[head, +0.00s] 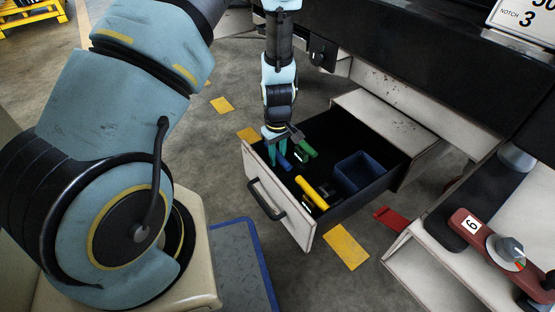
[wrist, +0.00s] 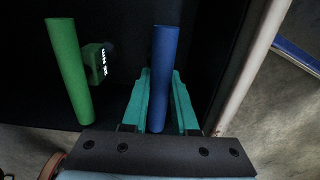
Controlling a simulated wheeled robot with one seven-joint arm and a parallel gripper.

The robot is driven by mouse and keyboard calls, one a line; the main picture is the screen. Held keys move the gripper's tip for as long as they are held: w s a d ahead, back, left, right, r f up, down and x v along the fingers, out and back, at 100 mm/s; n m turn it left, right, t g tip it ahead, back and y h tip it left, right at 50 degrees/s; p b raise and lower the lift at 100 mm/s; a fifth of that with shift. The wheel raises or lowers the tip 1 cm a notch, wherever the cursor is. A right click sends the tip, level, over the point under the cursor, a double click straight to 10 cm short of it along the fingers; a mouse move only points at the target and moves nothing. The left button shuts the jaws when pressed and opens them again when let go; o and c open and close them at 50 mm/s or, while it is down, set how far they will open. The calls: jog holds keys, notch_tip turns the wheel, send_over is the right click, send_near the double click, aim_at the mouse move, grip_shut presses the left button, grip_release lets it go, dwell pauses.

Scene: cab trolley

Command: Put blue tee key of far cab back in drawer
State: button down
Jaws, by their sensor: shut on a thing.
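The drawer (head: 259,176) of the far cab is pulled open, with a dark inside and a pale front. My gripper (head: 276,150) reaches down into it near the front left corner. In the wrist view my gripper (wrist: 158,112) has its teal fingers shut on the blue tee key (wrist: 163,65), on its blue bar. In the head view the blue tee key (head: 285,163) shows beside the fingers. Whether it touches the drawer floor cannot be told. A green tee key (wrist: 66,70) lies beside it, also seen in the head view (head: 307,150).
A yellow tee key (head: 312,193) and a blue bin (head: 359,172) are also in the drawer. A red lever marked 6 (head: 470,226) stands at the right.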

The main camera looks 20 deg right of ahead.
jog(key=shift+f, duration=0.2)
jog(key=c, duration=0.7)
grip_release()
jog(key=shift+r, duration=0.15)
notch_tip(320, 180, up, 12)
jog(key=p, duration=0.5)
jog(key=s+a+r+m, duration=0.1)
jog(key=a+r, duration=0.5)
jog(key=a, duration=0.2)
jog(key=s+a+r+m+t, duration=0.1)
jog(key=a+r+m, duration=0.1)
jog(key=a+r, duration=0.5)
jog(key=s+a+r+m, duration=0.1)
jog(key=a+r, duration=0.6)
jog(key=a, duration=0.3)
jog(key=shift+r+t, duration=0.2)
jog(key=shift+t, duration=0.1)
